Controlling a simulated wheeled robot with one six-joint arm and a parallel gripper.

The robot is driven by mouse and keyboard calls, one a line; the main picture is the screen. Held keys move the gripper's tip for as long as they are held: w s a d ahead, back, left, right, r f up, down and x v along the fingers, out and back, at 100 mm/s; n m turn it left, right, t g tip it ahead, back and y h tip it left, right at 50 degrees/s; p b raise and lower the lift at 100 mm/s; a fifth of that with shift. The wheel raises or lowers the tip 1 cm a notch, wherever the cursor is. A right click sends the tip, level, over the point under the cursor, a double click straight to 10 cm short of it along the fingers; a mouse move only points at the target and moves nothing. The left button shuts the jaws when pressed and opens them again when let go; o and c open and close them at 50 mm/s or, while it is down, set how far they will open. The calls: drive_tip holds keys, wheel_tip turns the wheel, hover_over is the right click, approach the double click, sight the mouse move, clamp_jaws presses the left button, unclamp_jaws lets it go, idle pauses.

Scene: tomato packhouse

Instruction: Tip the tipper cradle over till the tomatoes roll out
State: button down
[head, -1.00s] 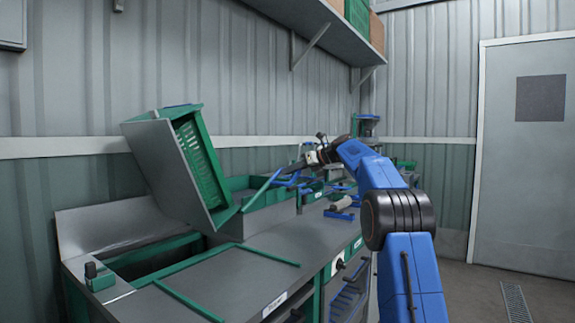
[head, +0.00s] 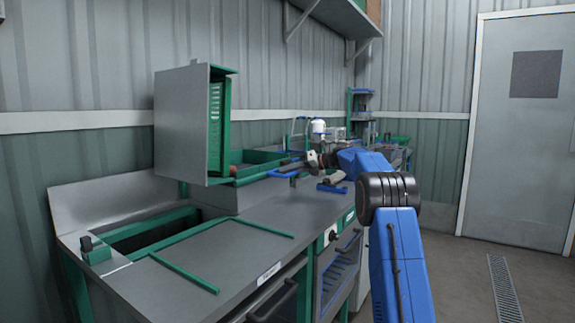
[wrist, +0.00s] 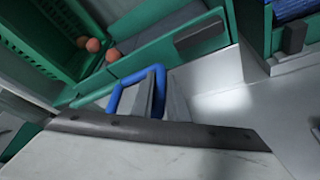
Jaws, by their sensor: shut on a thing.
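The tipper cradle (head: 182,122) is swung up on the left of the head view, its grey panel standing near vertical. A green slotted crate (head: 222,115) sits in it, and its slotted side also shows in the wrist view (wrist: 45,30). Two red-orange tomatoes (wrist: 93,45) show by the crate's edge, beside a green-walled tray (wrist: 160,50); I cannot tell exactly what they rest on. My gripper (head: 296,166) is shut on the blue handle (wrist: 122,85), low over the bench. The rest of the crate's inside is hidden.
The grey bench (head: 235,240) is mostly clear in front, with thin green rails on it. An open green-framed well (head: 150,228) lies at the left. Blue-handled items (head: 332,187) and a white-topped container (head: 318,128) stand beyond my gripper.

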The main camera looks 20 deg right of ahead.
drive_tip(key=shift+f+m+y, duration=0.4)
drive_tip(key=shift+f+m, duration=0.2)
drive_tip(key=shift+f, duration=1.25)
drive_tip(key=shift+s+f, duration=0.1)
drive_tip(key=shift+f, duration=0.05)
drive_tip(key=c, duration=1.7)
unclamp_jaws()
drive_tip(key=shift+f, duration=0.1)
drive_tip(key=shift+a, duration=0.1)
drive_tip(key=shift+r, duration=0.2)
drive_tip(key=v, duration=1.7)
drive_tip(key=shift+d+r, duration=0.2)
